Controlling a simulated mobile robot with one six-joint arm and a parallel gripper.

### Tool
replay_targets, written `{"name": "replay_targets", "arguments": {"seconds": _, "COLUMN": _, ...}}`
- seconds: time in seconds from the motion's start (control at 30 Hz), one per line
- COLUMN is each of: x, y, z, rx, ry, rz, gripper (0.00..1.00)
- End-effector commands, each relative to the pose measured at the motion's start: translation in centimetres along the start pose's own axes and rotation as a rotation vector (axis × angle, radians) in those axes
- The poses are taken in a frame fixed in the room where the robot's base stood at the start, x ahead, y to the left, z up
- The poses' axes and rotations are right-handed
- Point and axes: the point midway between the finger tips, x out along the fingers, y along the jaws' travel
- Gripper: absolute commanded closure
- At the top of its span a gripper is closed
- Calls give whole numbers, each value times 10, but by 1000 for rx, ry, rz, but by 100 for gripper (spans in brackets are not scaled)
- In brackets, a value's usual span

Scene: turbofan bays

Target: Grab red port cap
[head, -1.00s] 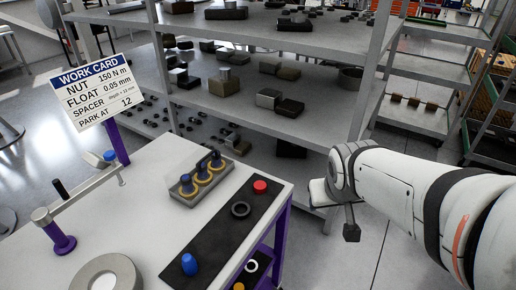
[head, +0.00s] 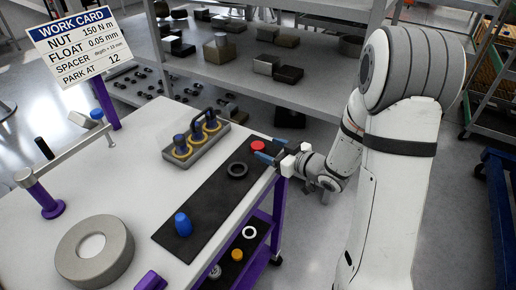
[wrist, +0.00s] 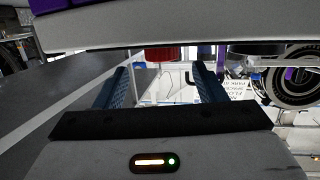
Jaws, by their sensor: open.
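The red port cap (head: 258,146) sits upright near the far right corner of the black mat (head: 205,215) on the white table. My gripper (head: 266,149) is at the table's right edge, beside the cap, with its two blue fingers pointing left toward it. The fingers are open and empty. In the wrist view, which looks upside down, the red cap (wrist: 162,54) shows ahead between the spread fingers of my gripper (wrist: 162,70). Whether the fingertips overlap the cap's sides is hard to tell.
A black ring (head: 238,170) and a blue cap (head: 183,224) stand on the mat. A grey block with yellow-ringed blue plugs (head: 196,142) stands behind. A large grey ring (head: 95,252) lies at the left. Shelving (head: 240,75) stands behind the table.

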Motion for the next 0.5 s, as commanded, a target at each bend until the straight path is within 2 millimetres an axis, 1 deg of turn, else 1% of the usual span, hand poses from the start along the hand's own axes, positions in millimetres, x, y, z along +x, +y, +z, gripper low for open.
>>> {"name": "replay_targets", "arguments": {"seconds": 0.27, "x": 32, "y": -2, "z": 0, "rx": 1, "ry": 1, "rz": -4, "gripper": 36}}
{"name": "replay_targets", "arguments": {"seconds": 0.4, "x": 54, "y": -4, "z": 2, "rx": 1, "ry": 1, "rz": -4, "gripper": 36}}
{"name": "replay_targets", "arguments": {"seconds": 0.5, "x": 66, "y": -3, "z": 2, "rx": 0, "ry": 2, "rz": -1, "gripper": 36}}
